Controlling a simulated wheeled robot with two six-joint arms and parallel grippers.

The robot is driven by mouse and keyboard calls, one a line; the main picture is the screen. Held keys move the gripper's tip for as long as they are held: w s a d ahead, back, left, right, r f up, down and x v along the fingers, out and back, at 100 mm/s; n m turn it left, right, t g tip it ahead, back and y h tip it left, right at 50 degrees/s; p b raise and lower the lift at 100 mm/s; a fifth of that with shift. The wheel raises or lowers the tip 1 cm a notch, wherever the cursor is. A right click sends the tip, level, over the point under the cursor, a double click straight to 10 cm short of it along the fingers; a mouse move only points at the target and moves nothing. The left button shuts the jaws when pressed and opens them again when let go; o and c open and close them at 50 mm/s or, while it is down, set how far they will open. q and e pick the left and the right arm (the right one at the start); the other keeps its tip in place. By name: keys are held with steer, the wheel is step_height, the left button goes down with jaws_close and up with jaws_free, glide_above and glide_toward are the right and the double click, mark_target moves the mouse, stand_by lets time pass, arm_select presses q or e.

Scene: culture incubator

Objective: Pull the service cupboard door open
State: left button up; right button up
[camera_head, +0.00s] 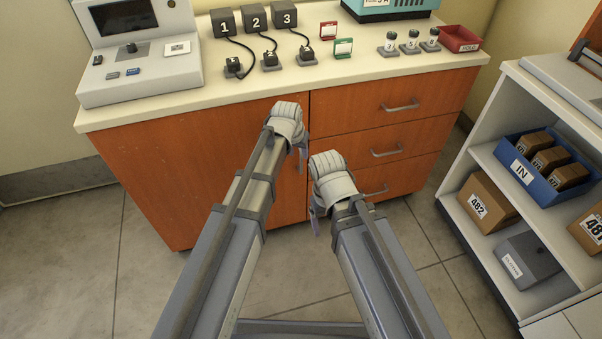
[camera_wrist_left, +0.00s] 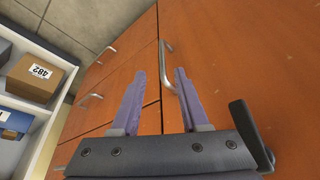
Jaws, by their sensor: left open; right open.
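The service cupboard door (camera_head: 195,165) is the orange wood panel at the left of the counter's front, and it looks shut. In the left wrist view the door (camera_wrist_left: 250,60) fills the right side, with its metal bar handle (camera_wrist_left: 165,52) near its edge. My left gripper (camera_head: 301,150) is at the door's edge by the drawers. In the left wrist view its fingers (camera_wrist_left: 160,72) are open, with the handle in the gap between them, nearer the right finger. I cannot tell whether they touch it. My right gripper (camera_head: 316,212) is open, lower and in front of the drawers.
Drawers (camera_head: 385,140) with bar handles are right of the door. The counter top (camera_head: 300,85) holds a console, numbered blocks and vials. A white shelf unit (camera_head: 520,80) with boxes stands at the right. The tiled floor (camera_head: 80,260) left of the door is clear.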

mark_target(301, 158)
arm_select(q)
steer(key=shift+w+f, duration=0.55)
steer(key=shift+w, duration=0.25)
arm_select(e)
steer(key=shift+f, duration=0.7)
arm_select(q)
steer(key=shift+f+b, duration=0.1)
steer(key=shift+b, duration=0.25)
arm_select(e)
steer(key=shift+f, duration=0.1)
arm_select(q)
steer(key=b+x, duration=0.7)
steer(key=shift+w+f, duration=0.2)
steer(key=shift+f, duration=0.1)
steer(key=shift+d, duration=0.1)
arm_select(e)
step_height(301, 158, down, 7)
arm_select(q)
steer(key=shift+c, duration=0.4)
arm_select(e)
steer(key=shift+d, duration=0.1)
arm_select(q)
jaws_close()
